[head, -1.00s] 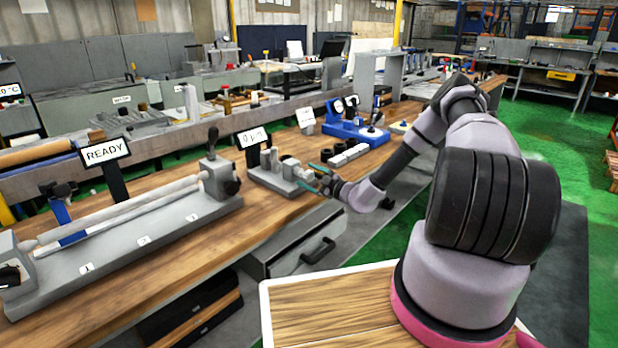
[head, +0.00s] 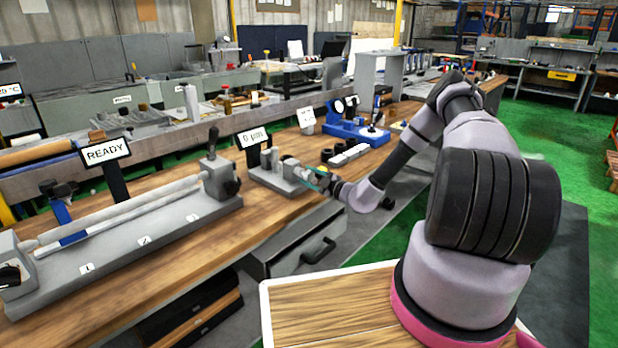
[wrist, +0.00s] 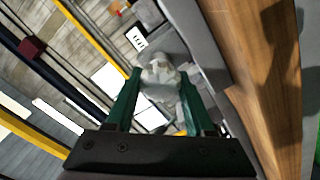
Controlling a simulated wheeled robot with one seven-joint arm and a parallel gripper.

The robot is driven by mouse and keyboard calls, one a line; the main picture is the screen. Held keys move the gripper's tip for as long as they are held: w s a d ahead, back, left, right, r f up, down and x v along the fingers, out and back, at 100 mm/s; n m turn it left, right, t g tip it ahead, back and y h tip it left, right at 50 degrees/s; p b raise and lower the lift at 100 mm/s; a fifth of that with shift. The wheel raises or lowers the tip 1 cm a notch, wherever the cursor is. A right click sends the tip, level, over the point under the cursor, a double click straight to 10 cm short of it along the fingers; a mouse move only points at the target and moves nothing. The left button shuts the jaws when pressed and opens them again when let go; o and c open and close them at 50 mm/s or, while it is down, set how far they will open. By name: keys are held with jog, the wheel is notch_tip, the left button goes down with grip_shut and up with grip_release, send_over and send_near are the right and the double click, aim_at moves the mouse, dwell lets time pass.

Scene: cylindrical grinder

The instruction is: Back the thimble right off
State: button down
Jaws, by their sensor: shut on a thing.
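The pale grey thimble (wrist: 158,78) shows between the green fingers of my gripper (wrist: 160,88) in the wrist view. My gripper (head: 316,179) is shut on it. In the head view the thimble sits at the right end of a small grey measuring stand (head: 275,181) on the wooden bench, partly hidden by the fingers. My gripper reaches it from the right. A small display (head: 253,137) behind the stand reads "0 µm".
A long grey fixture (head: 140,238) holding a pale bar stands to the left, with a "READY" sign (head: 106,152) behind. Black cylinders and pale blocks (head: 348,155) and a blue device (head: 357,130) stand behind my gripper. Bare bench (head: 240,236) lies in front.

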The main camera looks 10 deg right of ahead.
jog(key=n, duration=0.7)
jog(key=shift+f, duration=0.15)
jog(key=n, duration=0.7)
jog(key=shift+d+f, duration=0.1)
jog(key=n, duration=0.7)
jog(key=shift+n, duration=0.4)
jog(key=n, duration=0.6)
jog(key=shift+d+f, duration=0.1)
jog(key=shift+n, duration=0.4)
jog(key=shift+c, duration=1.3)
grip_release()
